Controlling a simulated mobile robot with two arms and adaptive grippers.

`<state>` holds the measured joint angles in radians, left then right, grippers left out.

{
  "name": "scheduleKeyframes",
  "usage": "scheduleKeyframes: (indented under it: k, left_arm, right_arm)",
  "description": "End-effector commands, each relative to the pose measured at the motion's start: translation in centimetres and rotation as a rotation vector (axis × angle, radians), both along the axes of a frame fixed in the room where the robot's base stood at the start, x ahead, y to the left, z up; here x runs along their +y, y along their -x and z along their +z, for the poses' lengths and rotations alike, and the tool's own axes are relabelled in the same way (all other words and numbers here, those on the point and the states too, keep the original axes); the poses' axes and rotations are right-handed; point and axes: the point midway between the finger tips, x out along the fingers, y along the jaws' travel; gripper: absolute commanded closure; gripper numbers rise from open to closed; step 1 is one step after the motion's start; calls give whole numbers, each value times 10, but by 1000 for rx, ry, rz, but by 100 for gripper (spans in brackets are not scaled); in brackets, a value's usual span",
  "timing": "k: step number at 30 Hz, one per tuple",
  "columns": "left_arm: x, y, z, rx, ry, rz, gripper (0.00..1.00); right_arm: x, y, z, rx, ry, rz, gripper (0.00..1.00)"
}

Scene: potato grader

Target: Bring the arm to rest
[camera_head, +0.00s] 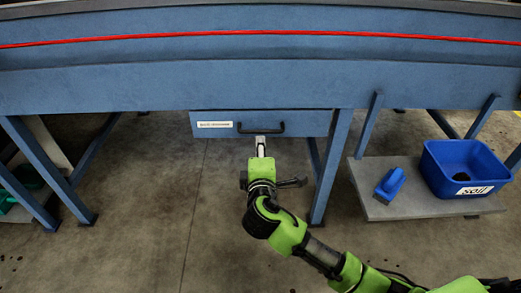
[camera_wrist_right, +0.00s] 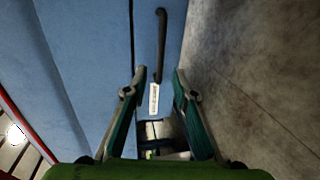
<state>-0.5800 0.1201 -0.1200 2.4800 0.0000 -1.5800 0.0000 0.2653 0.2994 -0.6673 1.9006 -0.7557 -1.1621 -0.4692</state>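My right arm (camera_head: 290,232) comes in from the lower right in the head view and reaches to the bench. Its gripper (camera_head: 261,140) is just below the black handle (camera_head: 262,128) of a blue drawer (camera_head: 300,122). In the right wrist view the two fingers of the gripper (camera_wrist_right: 159,72) stand apart with nothing held between the tips. The handle (camera_wrist_right: 161,45) and the white label (camera_wrist_right: 154,98) appear beyond and between them, and I cannot tell whether anything touches. My left gripper is in neither view.
The long blue grader (camera_head: 200,88) with a red line spans the back on blue legs. At right, a grey shelf (camera_head: 410,205) bears a blue "soil" bin (camera_head: 435,178) and a blue scoop (camera_head: 390,184). Green crates (camera_head: 28,178) are at far left. The concrete floor in front is clear.

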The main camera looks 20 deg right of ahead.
Motion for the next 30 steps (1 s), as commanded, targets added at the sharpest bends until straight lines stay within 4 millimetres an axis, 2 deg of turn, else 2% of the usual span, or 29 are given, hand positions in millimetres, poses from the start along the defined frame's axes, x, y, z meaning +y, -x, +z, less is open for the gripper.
scheduleKeyframes:
  k: [15, 17, 19, 23, 27, 30]
  left_arm:
    - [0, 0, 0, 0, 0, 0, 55]
    - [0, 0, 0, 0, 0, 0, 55]
    - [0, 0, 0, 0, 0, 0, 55]
    - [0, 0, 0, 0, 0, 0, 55]
    - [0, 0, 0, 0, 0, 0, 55]
    - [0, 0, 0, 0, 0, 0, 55]
  right_arm:
    - [1, 2, 0, 1, -2, 0, 74]
    - [0, 6, -4, 11, -20, -5, 74]
    - [-3, 16, -17, 44, -76, -21, 74]
    - [-13, 60, -63, 167, -293, -102, 74]
    - [-23, 135, -119, 343, -597, -253, 74]
    - [-27, 188, -145, 447, -775, -366, 74]
